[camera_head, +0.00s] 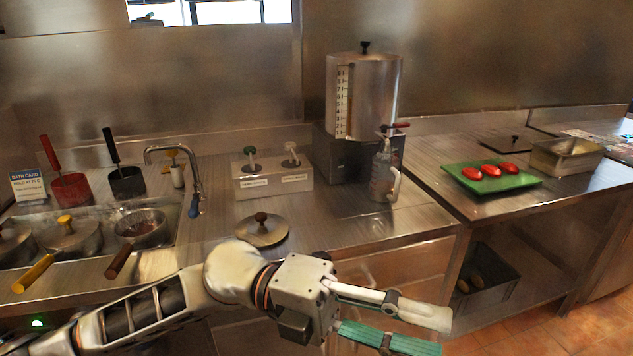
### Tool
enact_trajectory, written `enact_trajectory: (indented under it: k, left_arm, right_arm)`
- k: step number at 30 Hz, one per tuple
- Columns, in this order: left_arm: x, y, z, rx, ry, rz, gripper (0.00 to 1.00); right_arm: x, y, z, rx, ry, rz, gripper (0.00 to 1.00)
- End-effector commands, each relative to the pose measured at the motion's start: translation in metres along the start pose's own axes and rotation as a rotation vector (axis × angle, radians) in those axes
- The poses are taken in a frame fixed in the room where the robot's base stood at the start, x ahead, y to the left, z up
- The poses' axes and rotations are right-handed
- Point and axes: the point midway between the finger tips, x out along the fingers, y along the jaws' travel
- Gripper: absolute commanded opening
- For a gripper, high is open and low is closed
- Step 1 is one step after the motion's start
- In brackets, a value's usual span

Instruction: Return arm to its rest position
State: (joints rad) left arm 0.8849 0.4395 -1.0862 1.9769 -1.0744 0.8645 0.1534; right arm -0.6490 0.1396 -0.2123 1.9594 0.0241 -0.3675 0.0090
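My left arm comes in from the lower left and reaches across the front of the counter. My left gripper (441,334) is at the lower middle, in front of the counter's front edge. Its pale finger and green finger point right with a gap between them, and I see nothing held there. The lower finger is partly near the picture's bottom edge. My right arm and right gripper are not in view.
A round lid (262,230) with a brown knob lies on the counter just behind my arm. Pots and a bowl (143,229) sit at the left by a faucet (193,180). A metal dispenser (362,97), a clear bottle (383,170) and a green tray (516,182) with red pieces stand farther back.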

Motion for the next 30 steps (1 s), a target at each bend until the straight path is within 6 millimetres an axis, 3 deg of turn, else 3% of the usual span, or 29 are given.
enact_trajectory:
  k: [4,7,11,14,18,22,26,30]
  left_arm:
    - [-0.012,-0.015,0.029,-0.121,-0.169,-0.246,0.38]
    - [-0.034,-0.015,0.053,-0.207,-0.303,-0.388,0.38]
    - [-0.073,0.002,0.082,-0.336,-0.493,-0.549,0.38]
    - [-0.11,0.03,0.099,-0.448,-0.65,-0.653,0.38]
    - [-0.166,0.091,0.108,-0.621,-0.885,-0.766,0.38]
    - [-0.216,0.164,0.097,-0.793,-1.105,-0.835,0.38]
    - [-0.257,0.239,0.065,-0.96,-1.307,-0.869,0.38]
    - [-0.288,0.315,0.014,-1.135,-1.502,-0.874,0.38]
  right_arm:
    - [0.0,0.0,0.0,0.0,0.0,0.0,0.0]
    - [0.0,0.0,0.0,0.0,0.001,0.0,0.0]
    - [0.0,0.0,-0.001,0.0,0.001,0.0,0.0]
    - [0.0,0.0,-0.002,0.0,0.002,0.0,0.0]
    - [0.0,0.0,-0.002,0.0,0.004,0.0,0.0]
    - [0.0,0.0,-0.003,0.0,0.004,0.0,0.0]
    - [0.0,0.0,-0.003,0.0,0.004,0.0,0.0]
    - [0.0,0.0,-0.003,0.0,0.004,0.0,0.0]
